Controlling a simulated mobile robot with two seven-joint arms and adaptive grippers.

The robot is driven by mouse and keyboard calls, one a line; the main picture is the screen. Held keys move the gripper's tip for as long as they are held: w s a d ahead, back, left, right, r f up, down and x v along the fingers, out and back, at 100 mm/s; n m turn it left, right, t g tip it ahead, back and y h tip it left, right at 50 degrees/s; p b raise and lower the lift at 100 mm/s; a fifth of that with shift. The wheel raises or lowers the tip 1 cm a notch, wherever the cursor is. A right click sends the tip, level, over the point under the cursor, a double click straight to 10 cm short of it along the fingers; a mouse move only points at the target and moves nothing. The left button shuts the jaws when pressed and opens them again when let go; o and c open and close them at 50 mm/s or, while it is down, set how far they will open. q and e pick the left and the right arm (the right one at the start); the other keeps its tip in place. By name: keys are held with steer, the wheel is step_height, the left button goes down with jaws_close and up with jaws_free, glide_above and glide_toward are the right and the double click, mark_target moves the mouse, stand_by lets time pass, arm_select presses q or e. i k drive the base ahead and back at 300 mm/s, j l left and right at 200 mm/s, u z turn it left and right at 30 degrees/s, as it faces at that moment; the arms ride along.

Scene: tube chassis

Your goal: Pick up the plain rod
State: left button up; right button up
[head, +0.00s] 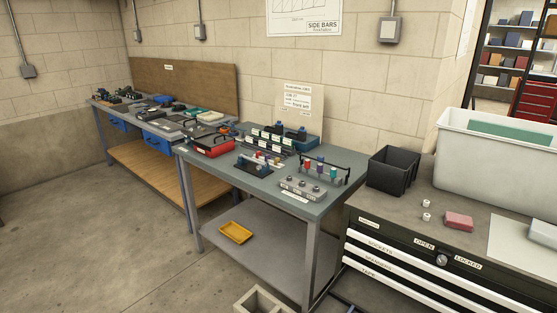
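I cannot pick out the plain rod for certain; things on the middle workbench (340,197) are small and crowded. On that bench a grey block (311,188) with several round fittings stands near the front edge. Behind it a dark rack (346,168) holds upright pieces with red, blue and teal parts. A dark blue fixture (252,165) with a thin bar lies to the left. Behind these are dark rails (268,139) with white labels. Neither of my grippers is in view.
A black bin (392,171) and a large white tub (499,155) stand on the drawer cabinet (420,250) at right. A red toolbox (212,147) sits at the bench's left end. A yellow tray (235,232) lies on the lower shelf. The floor at left is clear.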

mark_target(244, 157)
steer(key=i+j+z, duration=0.15)
steer(key=z, duration=0.25)
steer(key=i+j+z, duration=0.1)
steer(key=j+z, duration=0.25)
steer(key=i+j+z, duration=0.1)
steer(key=z, duration=0.3)
steer(key=j+z, duration=0.45)
steer(key=j, duration=0.65)
steer(key=j+z, duration=0.1)
steer(key=j, duration=1)
steer(key=i, duration=0.05)
